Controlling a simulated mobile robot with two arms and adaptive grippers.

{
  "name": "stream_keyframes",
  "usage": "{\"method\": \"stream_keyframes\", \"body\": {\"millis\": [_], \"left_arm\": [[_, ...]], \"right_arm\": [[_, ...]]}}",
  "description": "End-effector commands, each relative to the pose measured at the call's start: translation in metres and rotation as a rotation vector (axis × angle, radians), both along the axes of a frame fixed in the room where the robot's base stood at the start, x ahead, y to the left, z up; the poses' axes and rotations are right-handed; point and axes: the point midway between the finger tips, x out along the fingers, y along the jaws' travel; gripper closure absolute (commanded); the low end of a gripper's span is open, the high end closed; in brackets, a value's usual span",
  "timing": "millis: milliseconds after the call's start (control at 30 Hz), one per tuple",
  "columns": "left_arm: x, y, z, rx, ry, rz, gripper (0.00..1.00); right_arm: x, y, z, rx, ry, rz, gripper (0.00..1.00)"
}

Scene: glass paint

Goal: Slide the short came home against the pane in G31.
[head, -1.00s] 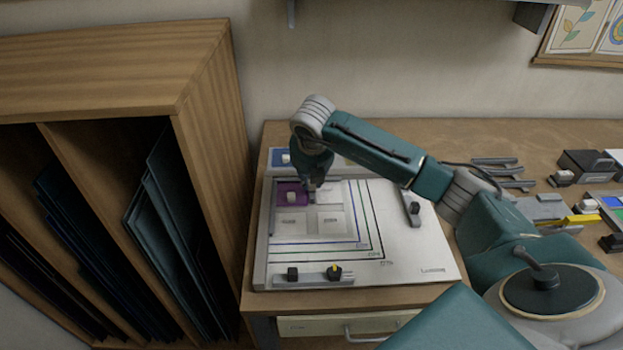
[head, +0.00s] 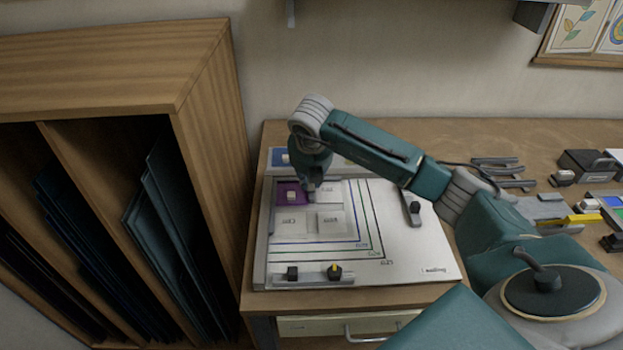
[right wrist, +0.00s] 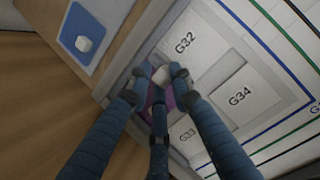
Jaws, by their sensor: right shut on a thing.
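A purple pane (head: 281,188) with a cream block on it lies in G31, the upper left cell of the white board (head: 420,262). My right gripper (head: 313,190) is low at the pane's right side, by the edge towards G32. In the right wrist view, its fingers (right wrist: 160,80) are closed around a small pale block (right wrist: 161,74), apparently the grip of the short came. Purple shows between the fingers (right wrist: 168,99). The came's strip is hidden, so I cannot tell whether it touches the pane. My left gripper is out of view.
A blue pane (right wrist: 77,28) with a white block lies beside the board. A wooden rack (head: 205,150) of glass sheets stands left. Tools and blocks fill the bench's right side.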

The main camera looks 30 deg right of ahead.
Motion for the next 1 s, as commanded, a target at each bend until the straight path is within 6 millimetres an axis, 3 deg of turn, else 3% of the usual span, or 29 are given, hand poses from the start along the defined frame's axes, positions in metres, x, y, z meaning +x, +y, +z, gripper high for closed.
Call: {"method": "stream_keyframes", "body": {"millis": [1000], "left_arm": [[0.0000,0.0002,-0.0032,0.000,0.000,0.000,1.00]], "right_arm": [[0.0046,0.0092,-0.0007,0.004,-0.001,0.004,1.00]]}}
